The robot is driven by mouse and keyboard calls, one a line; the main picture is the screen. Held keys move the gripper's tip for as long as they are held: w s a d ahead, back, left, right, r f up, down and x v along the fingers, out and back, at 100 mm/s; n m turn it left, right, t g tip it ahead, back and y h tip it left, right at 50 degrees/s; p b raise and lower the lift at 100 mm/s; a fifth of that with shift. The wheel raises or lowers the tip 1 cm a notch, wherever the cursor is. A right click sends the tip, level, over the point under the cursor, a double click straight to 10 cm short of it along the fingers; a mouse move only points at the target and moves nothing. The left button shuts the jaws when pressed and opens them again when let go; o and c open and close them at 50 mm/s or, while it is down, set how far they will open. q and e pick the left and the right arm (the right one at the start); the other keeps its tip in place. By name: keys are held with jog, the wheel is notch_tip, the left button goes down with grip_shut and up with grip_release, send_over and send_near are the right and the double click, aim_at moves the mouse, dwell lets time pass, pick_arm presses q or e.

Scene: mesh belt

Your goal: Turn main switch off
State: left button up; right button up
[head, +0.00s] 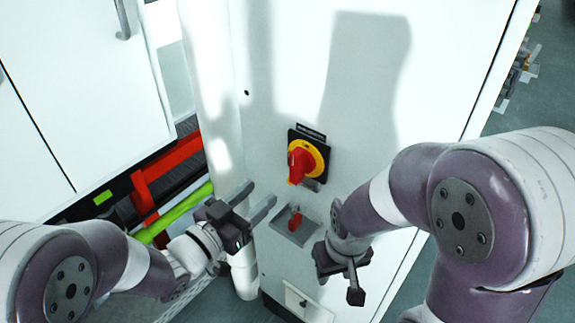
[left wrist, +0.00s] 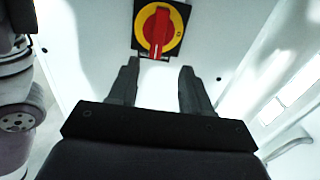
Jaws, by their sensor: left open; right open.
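The main switch (head: 301,162) is a red rotary handle on a yellow disc with a black square plate, on the white cabinet front in the head view. In the left wrist view the switch (left wrist: 158,30) is at the top, its red handle about upright, just beyond the fingertips. My left gripper (head: 256,200) is open and empty, to the lower left of the switch and apart from it. Its fingers also show in the left wrist view (left wrist: 158,85). My right gripper (head: 348,281) is below and right of the switch, pointing down, open, with no object visible in it.
A smaller red handle (head: 295,222) sits in a recessed plate below the switch, between my grippers. A white cabinet (head: 75,90) stands at left, with red and green bars (head: 170,175) in the gap. The cabinet front above the switch is clear.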

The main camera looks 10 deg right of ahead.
aim_at(293, 167)
pick_arm(q)
jog(key=p+x, duration=0.2)
jog(key=x, duration=0.8)
jog(key=shift+w+d, duration=0.1)
jog(key=shift+d, duration=0.55)
jog(key=c, duration=0.3)
jog(key=shift+a, duration=0.1)
grip_shut()
